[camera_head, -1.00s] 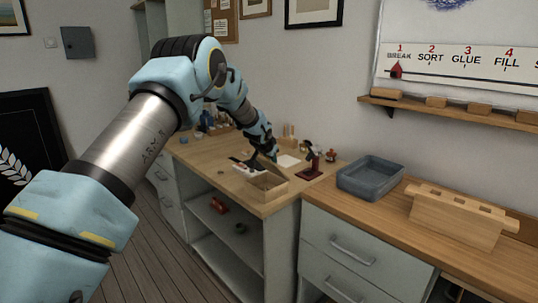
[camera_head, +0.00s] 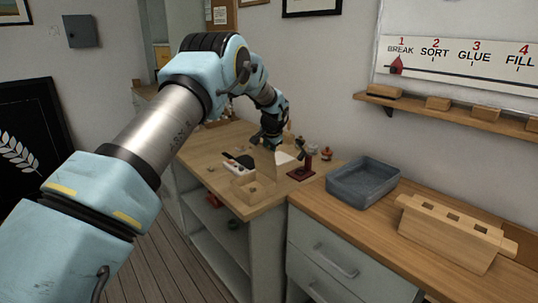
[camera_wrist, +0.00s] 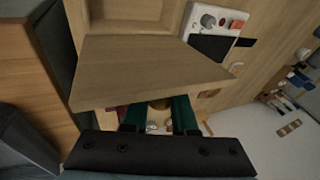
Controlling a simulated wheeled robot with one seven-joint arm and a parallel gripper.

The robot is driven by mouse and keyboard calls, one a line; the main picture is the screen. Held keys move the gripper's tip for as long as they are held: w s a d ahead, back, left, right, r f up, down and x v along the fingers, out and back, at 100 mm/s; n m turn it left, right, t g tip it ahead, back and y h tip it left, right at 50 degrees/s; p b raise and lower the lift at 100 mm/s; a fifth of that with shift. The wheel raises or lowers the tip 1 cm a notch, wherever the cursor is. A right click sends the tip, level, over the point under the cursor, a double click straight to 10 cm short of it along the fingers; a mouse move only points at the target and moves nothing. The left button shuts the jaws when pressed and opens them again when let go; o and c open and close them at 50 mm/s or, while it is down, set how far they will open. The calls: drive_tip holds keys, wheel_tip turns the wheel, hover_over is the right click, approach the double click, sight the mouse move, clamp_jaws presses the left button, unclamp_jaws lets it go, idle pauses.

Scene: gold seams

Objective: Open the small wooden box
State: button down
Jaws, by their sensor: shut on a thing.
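The small wooden box (camera_head: 250,192) sits on the wooden counter near its front corner. Its lid (camera_head: 265,161) stands raised, roughly upright, at the box's back side, and the box's inside shows. In the wrist view the lid (camera_wrist: 150,70) is a broad wooden panel close to the camera, with part of the box (camera_wrist: 118,16) beyond it. My gripper (camera_head: 270,143) is at the lid from behind. In the wrist view its green fingers (camera_wrist: 158,112) are shut at the lid's near edge, around a small brass-coloured part. The lid hides the exact contact.
A white device (camera_head: 238,164) with a red part lies beside the box. A dark red stand (camera_head: 303,167) is to its right. A grey bin (camera_head: 362,182) and a slotted wooden rack (camera_head: 450,232) stand on the right-hand counter.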

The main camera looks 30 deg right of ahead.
drive_tip(key=shift+d+f, duration=0.1)
drive_tip(key=shift+f, duration=0.05)
drive_tip(key=c, duration=0.7)
unclamp_jaws()
drive_tip(key=b+v, duration=0.3)
drive_tip(key=v, duration=0.8)
